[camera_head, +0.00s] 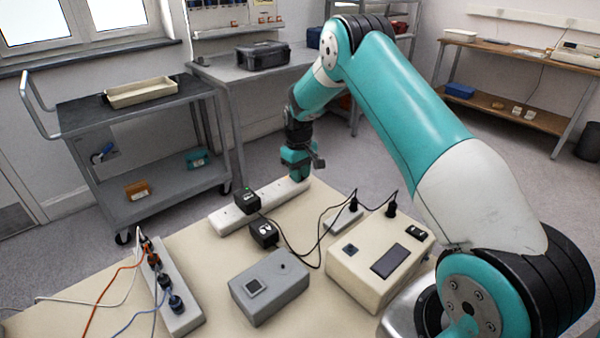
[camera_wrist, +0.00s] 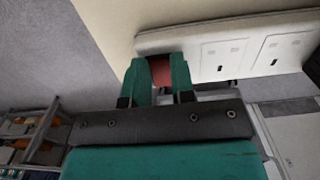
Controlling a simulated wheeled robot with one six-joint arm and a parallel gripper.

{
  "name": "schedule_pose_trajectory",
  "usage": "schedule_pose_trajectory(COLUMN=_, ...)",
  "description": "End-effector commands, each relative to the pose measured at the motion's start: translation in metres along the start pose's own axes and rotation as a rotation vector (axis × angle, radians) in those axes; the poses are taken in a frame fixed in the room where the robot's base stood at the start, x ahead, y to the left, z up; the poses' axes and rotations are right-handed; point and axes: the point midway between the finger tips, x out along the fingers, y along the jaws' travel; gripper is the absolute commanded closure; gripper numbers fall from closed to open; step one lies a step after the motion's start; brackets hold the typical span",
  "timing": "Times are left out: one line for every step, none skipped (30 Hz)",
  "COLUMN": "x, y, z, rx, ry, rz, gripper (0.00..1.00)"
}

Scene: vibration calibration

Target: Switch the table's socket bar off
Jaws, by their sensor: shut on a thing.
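The table's pale socket bar (camera_head: 277,195) lies along the far edge of the table in the head view. A black plug-in block stands on it. My gripper (camera_head: 298,173) is at the bar's far right end, pointing down. In the wrist view the bar (camera_wrist: 245,45) shows two socket faces, and my green fingers (camera_wrist: 157,75) are at its end. A red switch (camera_wrist: 156,71) shows between the fingertips, and the fingers are shut on it. Whether the switch is on or off cannot be told.
A second socket bar (camera_head: 180,318) with several plugs and cables lies at the table's left. A grey box (camera_head: 268,290), a cream instrument (camera_head: 360,285) and a loose black block (camera_head: 264,234) stand on the table. Black cables cross the middle. A trolley (camera_head: 150,180) stands beyond.

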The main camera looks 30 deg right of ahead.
Motion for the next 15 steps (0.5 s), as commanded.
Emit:
schedule_pose_trajectory(x=-0.0016, y=-0.0003, z=-0.0018, rx=-0.002, ry=-0.028, rz=0.001, gripper=1.00)
schedule_pose_trajectory(x=-0.0024, y=-0.0002, z=-0.0027, rx=-0.003, ry=-0.048, rz=0.001, gripper=1.00)
schedule_pose_trajectory(x=-0.0024, y=-0.0001, z=-0.0031, rx=-0.002, ry=-0.080, rz=0.001, gripper=1.00)
schedule_pose_trajectory(x=-0.0027, y=0.0000, z=-0.0039, rx=-0.003, ry=-0.101, rz=0.001, gripper=1.00)
schedule_pose_trajectory(x=-0.0023, y=0.0003, z=-0.0044, rx=-0.002, ry=-0.122, rz=0.002, gripper=1.00)
schedule_pose_trajectory(x=-0.0022, y=0.0004, z=-0.0052, rx=-0.003, ry=-0.147, rz=0.003, gripper=1.00)
schedule_pose_trajectory(x=-0.0019, y=0.0004, z=-0.0054, rx=-0.003, ry=-0.164, rz=0.003, gripper=1.00)
schedule_pose_trajectory(x=-0.0019, y=0.0002, z=-0.0055, rx=-0.003, ry=-0.180, rz=0.002, gripper=1.00)
schedule_pose_trajectory(x=-0.0025, y=0.0002, z=-0.0060, rx=-0.002, ry=-0.196, rz=0.002, gripper=1.00)
schedule_pose_trajectory(x=-0.0025, y=0.0002, z=-0.0061, rx=-0.001, ry=-0.205, rz=0.002, gripper=1.00)
schedule_pose_trajectory(x=-0.0027, y=0.0001, z=-0.0060, rx=-0.001, ry=-0.214, rz=0.001, gripper=1.00)
schedule_pose_trajectory(x=-0.0027, y=-0.0001, z=-0.0060, rx=-0.001, ry=-0.221, rz=0.000, gripper=1.00)
schedule_pose_trajectory(x=-0.0029, y=-0.0001, z=-0.0060, rx=-0.001, ry=-0.224, rz=-0.001, gripper=1.00)
schedule_pose_trajectory(x=-0.0030, y=-0.0001, z=-0.0059, rx=-0.001, ry=-0.226, rz=-0.001, gripper=1.00)
schedule_pose_trajectory(x=-0.0032, y=-0.0001, z=-0.0059, rx=-0.001, ry=-0.227, rz=-0.001, gripper=1.00)
